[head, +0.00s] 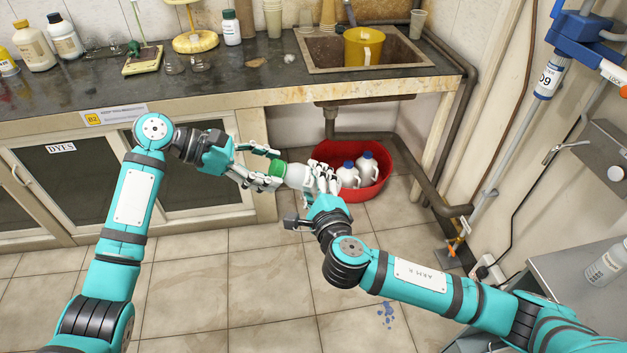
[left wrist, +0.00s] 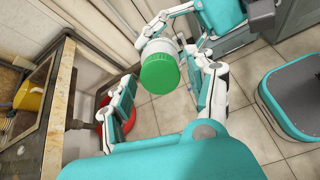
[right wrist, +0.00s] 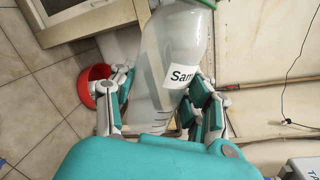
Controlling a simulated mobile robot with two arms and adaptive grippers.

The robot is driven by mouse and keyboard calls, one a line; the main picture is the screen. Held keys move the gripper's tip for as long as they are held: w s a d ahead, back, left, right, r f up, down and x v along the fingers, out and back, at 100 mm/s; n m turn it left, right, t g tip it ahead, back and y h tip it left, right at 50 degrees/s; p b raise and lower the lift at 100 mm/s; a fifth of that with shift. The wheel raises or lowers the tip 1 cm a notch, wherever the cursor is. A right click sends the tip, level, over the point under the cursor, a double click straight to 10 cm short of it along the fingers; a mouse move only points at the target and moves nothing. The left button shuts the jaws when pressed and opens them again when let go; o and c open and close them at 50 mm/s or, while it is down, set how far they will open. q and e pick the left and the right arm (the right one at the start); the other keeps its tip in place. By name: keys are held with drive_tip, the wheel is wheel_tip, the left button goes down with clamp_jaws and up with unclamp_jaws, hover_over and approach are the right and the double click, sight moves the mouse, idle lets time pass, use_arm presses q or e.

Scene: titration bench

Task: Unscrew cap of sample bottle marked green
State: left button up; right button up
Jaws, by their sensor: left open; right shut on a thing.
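The sample bottle (head: 299,175) is a whitish bottle with a green cap (head: 277,169), held in the air in front of the bench. In the right wrist view its body (right wrist: 176,45) bears a label reading "Sam". My right gripper (head: 322,182) is shut on the bottle body. My left gripper (head: 268,167) is open, with its fingers on either side of the green cap. In the left wrist view the cap (left wrist: 160,72) faces the camera between the open fingers, with a gap visible on both sides. The cap sits on the bottle.
A red tub (head: 352,193) with two white jugs (head: 368,166) stands on the floor behind the grippers. The bench (head: 215,92) carries bottles, a balance and cups; a sink with a yellow jug (head: 363,48) is at its right. Open floor lies in front.

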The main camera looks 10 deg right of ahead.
use_arm(q)
drive_tip(key=m, duration=1.5)
drive_tip(key=shift+c, duration=0.2)
